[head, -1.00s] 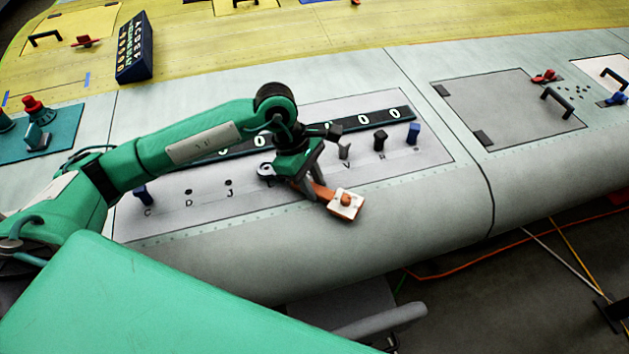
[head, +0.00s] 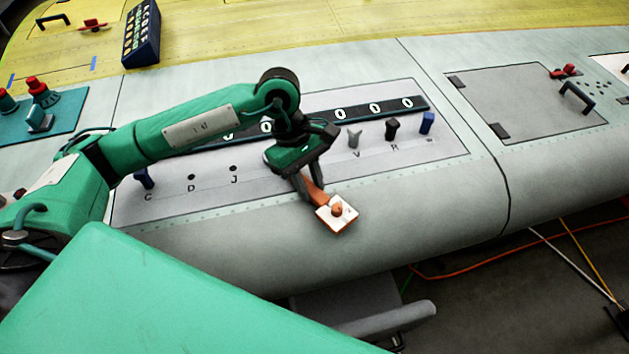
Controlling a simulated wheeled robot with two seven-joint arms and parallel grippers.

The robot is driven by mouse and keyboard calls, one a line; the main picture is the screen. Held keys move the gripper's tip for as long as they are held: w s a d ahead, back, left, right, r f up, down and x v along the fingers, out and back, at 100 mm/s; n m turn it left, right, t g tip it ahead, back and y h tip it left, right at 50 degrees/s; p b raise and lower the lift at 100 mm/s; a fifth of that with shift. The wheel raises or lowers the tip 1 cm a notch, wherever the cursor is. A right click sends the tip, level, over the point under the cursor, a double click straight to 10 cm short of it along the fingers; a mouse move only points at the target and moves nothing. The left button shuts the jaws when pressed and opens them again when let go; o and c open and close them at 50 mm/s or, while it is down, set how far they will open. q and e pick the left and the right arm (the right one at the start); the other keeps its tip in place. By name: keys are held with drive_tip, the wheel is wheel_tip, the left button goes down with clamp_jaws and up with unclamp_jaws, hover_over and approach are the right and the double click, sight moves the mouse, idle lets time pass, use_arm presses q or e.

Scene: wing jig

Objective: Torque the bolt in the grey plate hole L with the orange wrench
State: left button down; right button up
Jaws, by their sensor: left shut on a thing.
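The grey plate (head: 250,200) lies on the wing, with a row of lettered holes. My left gripper (head: 309,187) is shut on the orange wrench (head: 316,193) over the middle of the row, between J and V. The wrench's outer end, a white block with an orange knob (head: 337,210), points toward the wing's front edge. The wrench's head, hole L and any bolt there are hidden behind my gripper. Dark holes show at D (head: 191,177) and J (head: 234,168). My right gripper is not in view.
A grey piece (head: 353,139) stands at V, a black one (head: 392,129) at R, a blue one (head: 427,123) at W. Behind them runs a black strip (head: 388,107) with white rings. A hatch with a black handle (head: 577,97) lies right.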

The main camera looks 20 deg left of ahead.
sight(300, 207)
use_arm(q)
drive_tip(key=shift+s+a+m, duration=0.15)
drive_tip(key=shift+s+m, duration=0.15)
drive_tip(key=shift+s+a+f+m+b, duration=0.2)
drive_tip(key=shift+s+m+b, duration=0.15)
drive_tip(key=shift+b, duration=0.35)
drive_tip(key=shift+s+a+m+g+y+b, duration=0.3)
drive_tip(key=shift+s+m+g+b, duration=0.1)
drive_tip(key=shift+m+b, duration=0.2)
drive_tip(key=shift+s+a+r+m, duration=0.2)
drive_tip(key=shift+s+m, duration=0.05)
drive_tip(key=shift+s, duration=0.05)
